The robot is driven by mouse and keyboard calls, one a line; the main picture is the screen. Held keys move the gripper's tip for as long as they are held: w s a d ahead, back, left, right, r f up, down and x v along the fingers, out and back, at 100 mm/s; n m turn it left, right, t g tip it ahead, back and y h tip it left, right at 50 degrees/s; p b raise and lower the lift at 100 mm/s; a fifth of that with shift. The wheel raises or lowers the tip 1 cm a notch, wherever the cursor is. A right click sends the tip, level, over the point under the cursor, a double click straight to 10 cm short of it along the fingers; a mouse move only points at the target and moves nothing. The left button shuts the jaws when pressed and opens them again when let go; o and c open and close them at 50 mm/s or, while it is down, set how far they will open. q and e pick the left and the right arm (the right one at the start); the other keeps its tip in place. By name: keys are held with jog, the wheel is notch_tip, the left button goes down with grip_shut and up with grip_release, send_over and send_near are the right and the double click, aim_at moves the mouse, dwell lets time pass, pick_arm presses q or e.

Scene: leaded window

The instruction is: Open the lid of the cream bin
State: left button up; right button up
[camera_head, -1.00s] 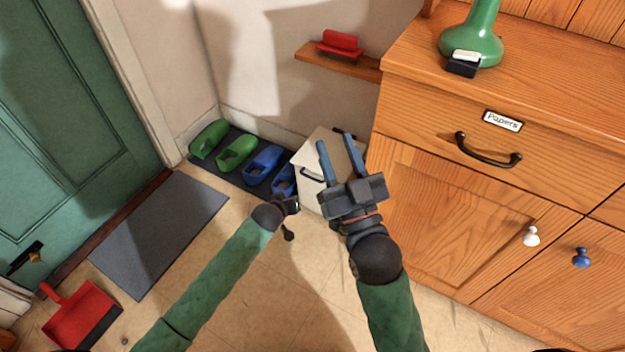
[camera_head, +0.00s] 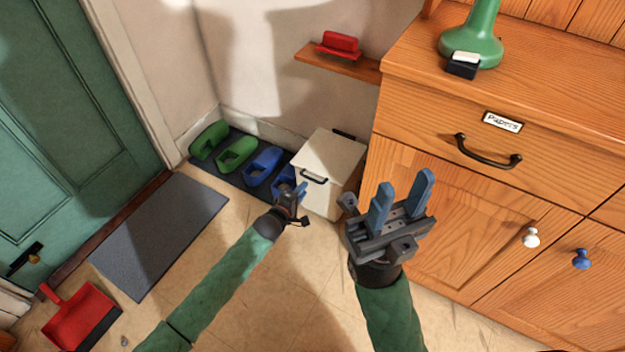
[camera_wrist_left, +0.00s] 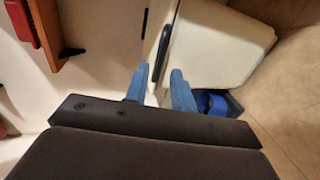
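The cream bin (camera_head: 338,158) stands on the floor against the cupboard's left side, its lid shut. A black handle (camera_head: 314,179) is on its near side. My left gripper (camera_head: 300,190) is at the bin's near left corner, just below the handle. In the left wrist view its two blue fingers (camera_wrist_left: 160,82) are apart. The dark handle (camera_wrist_left: 161,52) shows between and beyond the fingertips, beside the cream bin (camera_wrist_left: 215,45); I cannot tell if they touch. My right gripper (camera_head: 402,193) is open and empty, in front of the cupboard, right of the bin.
A dark mat with green shoes (camera_head: 237,154) and blue shoes (camera_head: 263,165) lies left of the bin. The wooden cupboard (camera_head: 425,215) stands close on the right. A small shelf with a red brush (camera_head: 339,44) is above. A grey doormat (camera_head: 160,235) and red dustpan (camera_head: 80,315) lie left.

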pick_arm(q)
jog(key=shift+b+x, duration=0.95)
jog(key=shift+x, duration=2.85)
grip_shut()
